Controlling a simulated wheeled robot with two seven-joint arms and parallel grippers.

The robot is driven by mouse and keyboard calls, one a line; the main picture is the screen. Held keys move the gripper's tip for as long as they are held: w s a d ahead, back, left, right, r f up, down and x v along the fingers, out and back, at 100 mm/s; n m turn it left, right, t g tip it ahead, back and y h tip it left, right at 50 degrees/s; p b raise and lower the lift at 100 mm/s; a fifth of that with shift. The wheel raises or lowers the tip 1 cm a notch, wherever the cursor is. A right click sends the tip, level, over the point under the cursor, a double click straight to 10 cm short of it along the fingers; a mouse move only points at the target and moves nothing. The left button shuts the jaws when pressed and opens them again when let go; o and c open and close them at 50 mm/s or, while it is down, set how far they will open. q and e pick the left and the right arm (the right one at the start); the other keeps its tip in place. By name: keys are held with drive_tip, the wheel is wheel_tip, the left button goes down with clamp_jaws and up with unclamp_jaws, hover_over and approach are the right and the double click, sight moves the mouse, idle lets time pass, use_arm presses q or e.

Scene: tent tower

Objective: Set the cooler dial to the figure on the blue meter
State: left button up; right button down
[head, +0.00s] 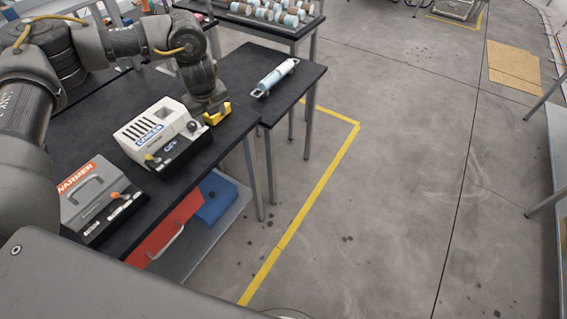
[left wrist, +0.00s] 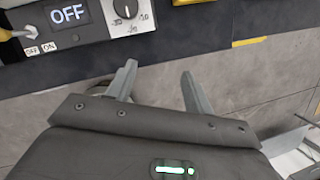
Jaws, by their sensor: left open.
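The white cooler (head: 143,128) stands on the dark bench, with a black control panel at its front. In the left wrist view its display (left wrist: 68,14) reads OFF. Its black round dial (left wrist: 126,8) has a white pointer mark and small figures around it, too small to read surely. In the head view, my left wrist hangs just behind the cooler's right end. No blue meter with a readable figure can be made out.
A grey warmer (head: 92,190) with an orange knob stands nearer on the bench. A yellow object (head: 218,114) lies by my left wrist. A pale blue cylinder (head: 275,77) with end handles lies on the side table. Red and blue boxes (head: 213,197) sit on the shelf below.

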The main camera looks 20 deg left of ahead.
use_arm(q)
drive_tip(key=w+d+f+n+h+b, duration=0.1)
drive_tip(key=w+d+f+n+h, duration=0.2)
drive_tip(key=d+f, duration=1.6)
drive_tip(key=shift+d+n+h+b, duration=0.5)
drive_tip(key=shift+d+h, duration=0.55)
drive_tip(key=shift+h, duration=1.05)
drive_tip(key=s+d+f+n+t+h, duration=0.1)
drive_tip(key=s+d+f+n, duration=0.15)
drive_tip(key=f, duration=0.45)
drive_tip(key=s+d+f+n+t, duration=0.1)
drive_tip(key=s+f+n, duration=0.1)
drive_tip(key=f+n, duration=0.35)
drive_tip(key=s+a+f+n+y, duration=0.1)
drive_tip(key=s+a+f+n, duration=0.15)
drive_tip(key=s+f, duration=0.45)
drive_tip(key=s+a+f+n+y, duration=0.1)
drive_tip(key=s+a+f+n, duration=0.15)
drive_tip(key=s+f, duration=0.5)
drive_tip(key=s+a+f+n+g+y, duration=0.1)
drive_tip(key=s+f, duration=0.4)
drive_tip(key=s, duration=0.7)
drive_tip(key=s+a+f+n+g+y, duration=0.1)
drive_tip(key=s+a+f, duration=0.4)
drive_tip(key=s, duration=0.7)
drive_tip(key=s+a+f+n+g+y, duration=0.2)
drive_tip(key=s+a+f+n, duration=0.2)
drive_tip(key=s, duration=0.8)
drive_tip(key=shift+s+f, duration=0.15)
drive_tip(key=shift+f, duration=0.5)
